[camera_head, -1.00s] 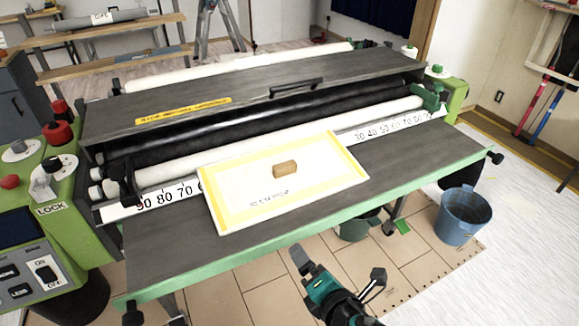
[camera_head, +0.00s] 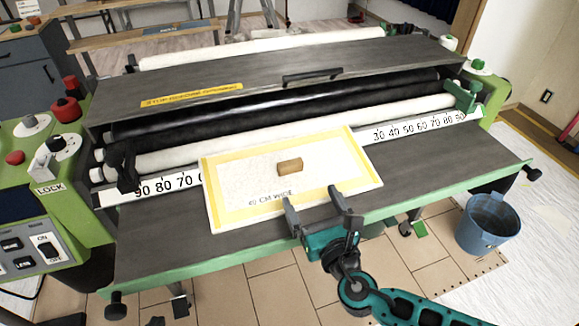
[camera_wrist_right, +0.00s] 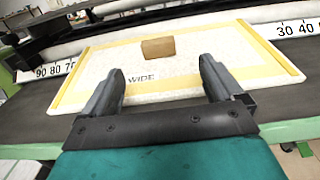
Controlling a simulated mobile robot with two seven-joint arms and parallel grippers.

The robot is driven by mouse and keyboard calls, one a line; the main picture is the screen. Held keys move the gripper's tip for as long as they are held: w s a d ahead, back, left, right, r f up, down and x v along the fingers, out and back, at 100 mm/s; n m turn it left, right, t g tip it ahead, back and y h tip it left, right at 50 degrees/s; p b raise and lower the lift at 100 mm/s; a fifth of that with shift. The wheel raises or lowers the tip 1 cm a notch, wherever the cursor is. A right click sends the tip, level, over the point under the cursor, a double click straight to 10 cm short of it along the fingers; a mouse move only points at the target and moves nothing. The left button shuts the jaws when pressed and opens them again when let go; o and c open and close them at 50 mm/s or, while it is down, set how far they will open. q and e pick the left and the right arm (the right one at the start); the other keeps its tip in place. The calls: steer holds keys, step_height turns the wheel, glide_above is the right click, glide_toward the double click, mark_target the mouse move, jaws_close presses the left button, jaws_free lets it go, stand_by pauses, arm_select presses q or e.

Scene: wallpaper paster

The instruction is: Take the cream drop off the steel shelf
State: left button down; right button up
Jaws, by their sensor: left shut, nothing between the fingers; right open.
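The cream drop (camera_head: 235,180) is a flat pale sheet with yellow bands along its edges and printed lettering ending in "CM WIDE". It lies on the dark grey steel shelf (camera_head: 430,165) at the front of the machine, and also shows in the right wrist view (camera_wrist_right: 110,65). A small tan block (camera_head: 290,167) sits on the middle of the drop. My right gripper (camera_head: 313,197) is open and empty, at the drop's front edge. In the right wrist view its fingers (camera_wrist_right: 163,68) point toward the tan block (camera_wrist_right: 158,48), apart from it. My left gripper is not in view.
Behind the shelf are a white number scale (camera_head: 165,188), white and black rollers and a grey cover (camera_head: 240,90) with a handle. Green control housings stand at both ends. A blue bucket (camera_head: 487,225) stands on the floor at right. The shelf's right part is clear.

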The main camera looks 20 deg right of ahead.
glide_toward(290, 160)
steer(key=shift+w+d+f, duration=0.1)
steer(key=shift+w, duration=0.45)
steer(key=shift+w+d+f, duration=0.1)
steer(key=shift+w, duration=0.5)
steer(key=shift+w+a+r, duration=0.1)
steer(key=shift+w+a, duration=0.1)
steer(key=shift+w, duration=1.1)
steer(key=shift+w+a+r, duration=0.1)
steer(key=shift+w+a, duration=0.05)
steer(key=shift+w, duration=1.2)
steer(key=shift+c, duration=0.2)
steer(key=c, duration=1.2)
